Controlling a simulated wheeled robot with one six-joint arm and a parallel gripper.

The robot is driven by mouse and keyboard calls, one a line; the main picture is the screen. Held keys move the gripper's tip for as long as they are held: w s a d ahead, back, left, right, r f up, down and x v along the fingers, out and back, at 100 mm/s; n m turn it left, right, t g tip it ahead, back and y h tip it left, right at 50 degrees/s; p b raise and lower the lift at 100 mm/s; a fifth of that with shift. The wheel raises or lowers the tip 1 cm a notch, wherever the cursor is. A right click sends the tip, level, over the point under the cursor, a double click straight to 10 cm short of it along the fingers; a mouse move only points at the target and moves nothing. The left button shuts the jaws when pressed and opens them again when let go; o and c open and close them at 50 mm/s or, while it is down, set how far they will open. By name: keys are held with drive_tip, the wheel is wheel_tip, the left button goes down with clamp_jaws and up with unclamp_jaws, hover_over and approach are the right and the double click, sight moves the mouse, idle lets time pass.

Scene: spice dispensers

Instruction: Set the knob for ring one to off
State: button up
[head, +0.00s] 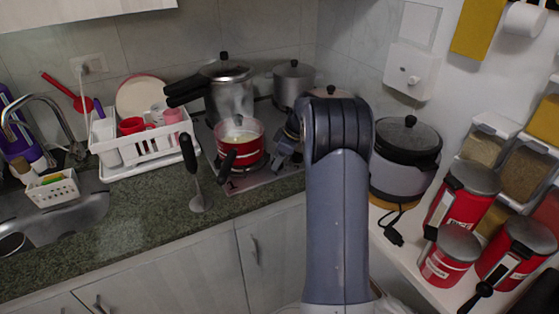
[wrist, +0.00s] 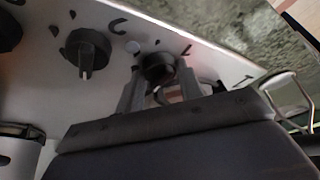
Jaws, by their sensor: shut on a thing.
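In the wrist view a black round knob (wrist: 158,66) sits at the end of a row on the pale hob panel (wrist: 118,27). My gripper (wrist: 160,88) is shut on this knob, one finger on each side. Part of the knob is hidden by the gripper. A second black knob (wrist: 88,52) stands apart to its left, and a third (wrist: 8,32) is cut by the left edge. Dark marks show beside the knobs, but I cannot read a ring number. In the head view my gripper (head: 286,152) is at the hob's right front, and the knobs are hard to see.
A red pot (head: 239,151) with pale contents steams on the hob close left of my gripper. Steel pots (head: 228,93) stand behind. A grey cooker (head: 402,165) is right of my arm. The counter front (head: 130,230) is clear.

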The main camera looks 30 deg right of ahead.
drive_tip(key=shift+n, duration=0.3)
drive_tip(key=o, duration=1)
drive_tip(key=shift+d+r, duration=0.1)
drive_tip(key=v, duration=1)
drive_tip(key=shift+r, duration=0.25)
drive_tip(key=shift+d, duration=0.1)
drive_tip(key=x, duration=1.1)
drive_tip(key=shift+s, duration=0.1)
drive_tip(key=shift+r, duration=0.1)
